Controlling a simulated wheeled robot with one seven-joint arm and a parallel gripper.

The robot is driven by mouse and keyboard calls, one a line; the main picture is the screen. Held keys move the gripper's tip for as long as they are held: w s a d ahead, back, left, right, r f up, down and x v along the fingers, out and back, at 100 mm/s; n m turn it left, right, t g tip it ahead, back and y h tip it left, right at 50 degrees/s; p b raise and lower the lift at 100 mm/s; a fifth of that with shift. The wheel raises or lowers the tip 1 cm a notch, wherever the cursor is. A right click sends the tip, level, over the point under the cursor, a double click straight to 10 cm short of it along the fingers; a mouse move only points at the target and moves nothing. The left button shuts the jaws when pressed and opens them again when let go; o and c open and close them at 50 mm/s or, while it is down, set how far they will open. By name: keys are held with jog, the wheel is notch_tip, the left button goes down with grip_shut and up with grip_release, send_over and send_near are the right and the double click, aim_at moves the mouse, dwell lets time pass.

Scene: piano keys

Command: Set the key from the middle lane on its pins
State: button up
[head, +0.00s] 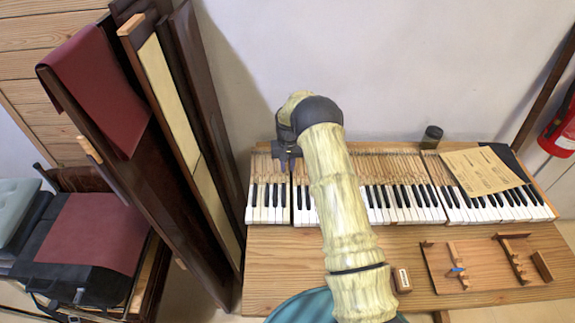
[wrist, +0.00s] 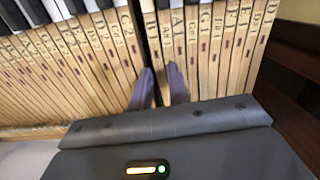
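My gripper (wrist: 160,72) is over the back of the key row, near the left end of the keyboard (head: 400,200). In the wrist view its two dark fingers stand a little apart, with a wooden key (wrist: 163,90) between them. I cannot tell whether they press on this key or only straddle it. A dark gap runs along the left side of this key. Lettered wooden keys (wrist: 70,50) lie on both sides. The wooden tray (head: 435,275) lies on the front right of the bench with its notched supports (head: 513,260); I see no key across them.
A paper sheet (head: 485,172) lies over the right part of the keyboard. A small dark jar (head: 432,137) stands behind it. A small wooden block (head: 402,280) sits left of the tray. Tall dark panels (head: 150,190) lean at the left. Bare bench (head: 280,262) shows in front.

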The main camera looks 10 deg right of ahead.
dwell(0.6)
jog(key=shift+r+p, duration=0.6)
jog(key=shift+r, duration=0.55)
jog(key=o, duration=0.6)
jog(key=shift+c, duration=0.2)
jog(key=shift+r+p, duration=1.4)
jog(key=shift+r, duration=1.05)
